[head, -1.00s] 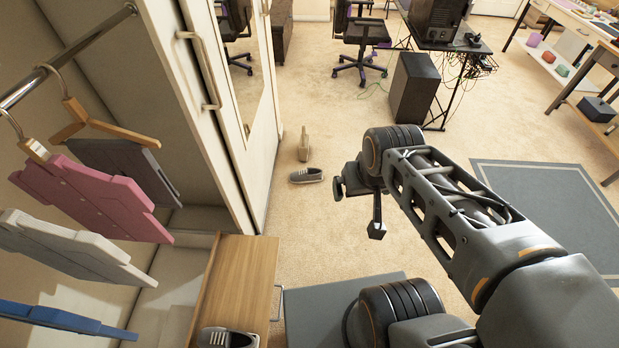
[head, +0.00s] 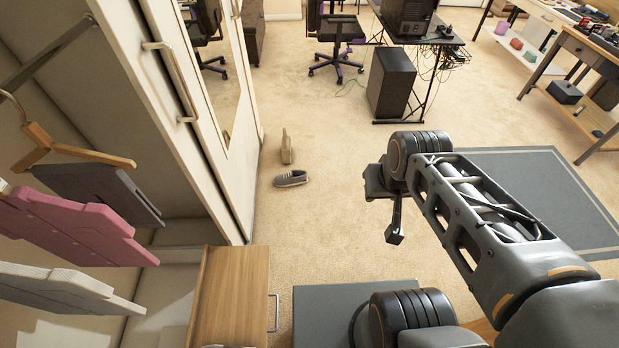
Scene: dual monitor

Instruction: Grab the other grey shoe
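A grey shoe (head: 291,178) with a pale sole lies on its sole on the carpet, left of centre in the head view. A beige upright object (head: 287,147), perhaps the second shoe of a pair, stands just behind it. My gripper (head: 388,208) hangs above the carpet, to the right of the grey shoe and clear of it. Nothing shows in it, but its fingers are too dark and side-on to tell their opening. Only a sliver of another grey shoe shows at the bottom edge, on the wooden cabinet top (head: 238,285).
An open wardrobe with hanging clothes (head: 75,225) and a mirrored door fills the left. A grey mat (head: 535,190) lies at right. A black computer tower (head: 391,83) and an office chair (head: 335,40) stand further back.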

